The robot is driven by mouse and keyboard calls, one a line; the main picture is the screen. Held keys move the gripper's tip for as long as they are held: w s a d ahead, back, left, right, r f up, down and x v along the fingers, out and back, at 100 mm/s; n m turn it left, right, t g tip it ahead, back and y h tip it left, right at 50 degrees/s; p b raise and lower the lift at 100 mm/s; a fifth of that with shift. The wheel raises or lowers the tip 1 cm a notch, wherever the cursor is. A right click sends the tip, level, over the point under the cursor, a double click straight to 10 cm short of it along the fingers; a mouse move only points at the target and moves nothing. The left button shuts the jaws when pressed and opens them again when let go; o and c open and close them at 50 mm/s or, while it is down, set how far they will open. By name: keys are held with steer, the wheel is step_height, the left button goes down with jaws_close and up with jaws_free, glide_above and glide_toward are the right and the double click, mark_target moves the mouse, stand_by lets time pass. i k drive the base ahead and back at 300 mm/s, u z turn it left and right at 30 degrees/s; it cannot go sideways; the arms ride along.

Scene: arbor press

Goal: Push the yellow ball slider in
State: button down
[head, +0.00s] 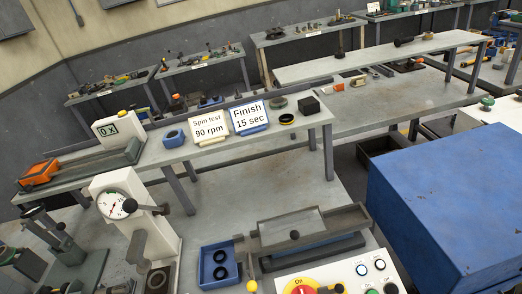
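A small yellow ball (252,286) shows at the bottom edge, between a blue tray and a control panel. A thin vertical part rises just above it, beside a grey box-like fixture. How far the slider stands out cannot be told from here. My gripper is not in view, so nothing shows of its fingers or of anything held.
The blue tray (203,267) holds dark rings. The grey fixture (309,232) has a raised lid-like plate. The control panel (340,277) has a red and yellow switch. A white dial gauge (117,205) stands left. A big blue box (455,205) fills the right.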

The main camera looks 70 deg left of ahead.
mark_target(252, 285)
steer(key=u, duration=0.6)
steer(key=k, duration=0.65)
steer(key=u, duration=0.7)
